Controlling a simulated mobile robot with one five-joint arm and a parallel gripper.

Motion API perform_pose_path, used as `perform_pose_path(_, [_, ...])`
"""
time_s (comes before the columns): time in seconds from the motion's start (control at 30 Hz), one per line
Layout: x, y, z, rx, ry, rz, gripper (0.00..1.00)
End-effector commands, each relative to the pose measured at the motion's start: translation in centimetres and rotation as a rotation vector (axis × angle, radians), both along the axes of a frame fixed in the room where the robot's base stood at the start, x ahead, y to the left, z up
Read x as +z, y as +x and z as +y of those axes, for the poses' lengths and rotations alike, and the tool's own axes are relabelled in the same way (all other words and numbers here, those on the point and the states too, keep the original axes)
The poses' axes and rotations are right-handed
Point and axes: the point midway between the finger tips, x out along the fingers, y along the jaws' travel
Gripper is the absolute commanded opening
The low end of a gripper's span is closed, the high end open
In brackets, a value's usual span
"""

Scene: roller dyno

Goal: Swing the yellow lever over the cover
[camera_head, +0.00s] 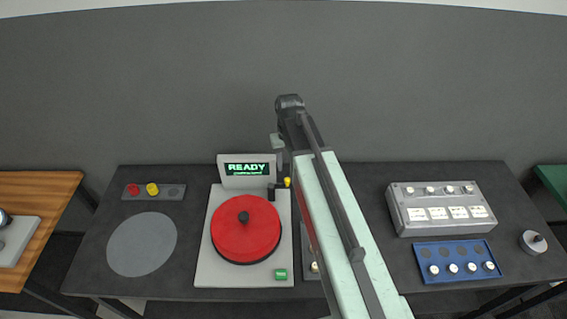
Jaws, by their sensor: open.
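The red round cover (235,238) with a black knob sits on the light grey machine base (205,278). The yellow lever (287,182) shows only as a small yellow end at the base's upper right corner, beside the cover and not across it. A small black part stands just left of it. My gripper (280,165) hangs from the arm's far end, just above and left of the yellow end. It is open and looks empty. The arm hides part of the area to the right, and I cannot tell whether the gripper touches the lever.
A display reading READY (247,169) stands behind the cover, and a green button (281,274) is at front right. A grey disc (142,245) and a button strip (170,195) lie left. A grey box (440,222), blue tray (430,278) and round weight (533,242) are right.

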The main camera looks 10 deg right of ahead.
Motion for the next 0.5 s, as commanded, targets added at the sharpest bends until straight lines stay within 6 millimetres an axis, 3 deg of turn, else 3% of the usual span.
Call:
perform_pose_path(0.27, [-2.0, -0.1, 0.1, 0.003, 0.000, 0.000, 0.41])
perform_pose_path(0.5, [-6.2, -0.1, 0.2, 0.004, 0.000, 0.000, 0.41])
